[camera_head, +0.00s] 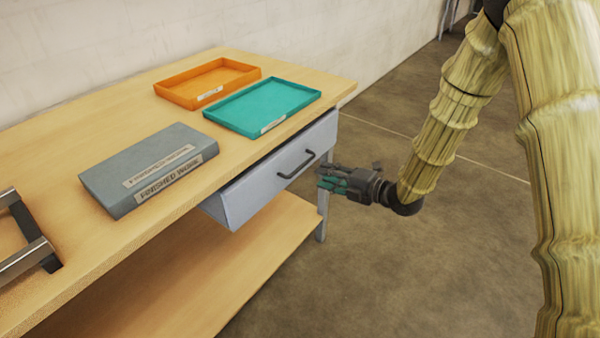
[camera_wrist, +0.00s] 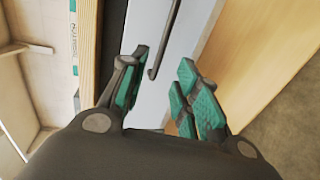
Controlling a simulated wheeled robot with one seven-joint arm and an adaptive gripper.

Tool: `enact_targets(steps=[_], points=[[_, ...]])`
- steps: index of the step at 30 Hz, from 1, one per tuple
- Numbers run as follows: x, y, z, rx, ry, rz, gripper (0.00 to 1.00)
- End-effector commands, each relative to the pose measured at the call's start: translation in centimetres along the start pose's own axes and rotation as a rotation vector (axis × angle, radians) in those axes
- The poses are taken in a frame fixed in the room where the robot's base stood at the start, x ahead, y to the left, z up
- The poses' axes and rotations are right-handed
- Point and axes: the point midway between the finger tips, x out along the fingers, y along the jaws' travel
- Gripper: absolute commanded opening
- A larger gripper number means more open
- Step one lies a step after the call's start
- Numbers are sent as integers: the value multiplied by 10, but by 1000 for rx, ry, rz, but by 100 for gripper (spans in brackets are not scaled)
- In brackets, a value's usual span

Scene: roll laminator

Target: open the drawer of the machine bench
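The machine bench (camera_head: 185,215) is a wooden table with a lower shelf. Its pale grey drawer (camera_head: 255,194) sits under the top, with a dark bar handle (camera_head: 297,165) on its front. My gripper (camera_head: 321,178) is just right of the handle, pointing at the drawer front. In the wrist view my gripper (camera_wrist: 160,92) is open, its teal-padded fingers apart. The handle (camera_wrist: 168,40) shows beyond and between the fingertips against the drawer front (camera_wrist: 195,32); no contact shows. Whether the drawer is fully shut is hard to tell.
On the bench top are an orange tray (camera_head: 162,94), a teal tray (camera_head: 230,128) and a grey box labelled finished work (camera_head: 140,165). A metal-framed thing (camera_head: 35,252) is at the left edge. The floor (camera_head: 370,280) right of the bench is clear.

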Motion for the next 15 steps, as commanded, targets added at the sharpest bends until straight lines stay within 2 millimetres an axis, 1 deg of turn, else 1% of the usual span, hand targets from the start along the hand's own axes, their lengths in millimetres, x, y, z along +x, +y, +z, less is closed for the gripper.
enact_targets(steps=[5,15], points=[[21,0,0,1,1,0,31],[75,0,0,2,0,-1,31]])
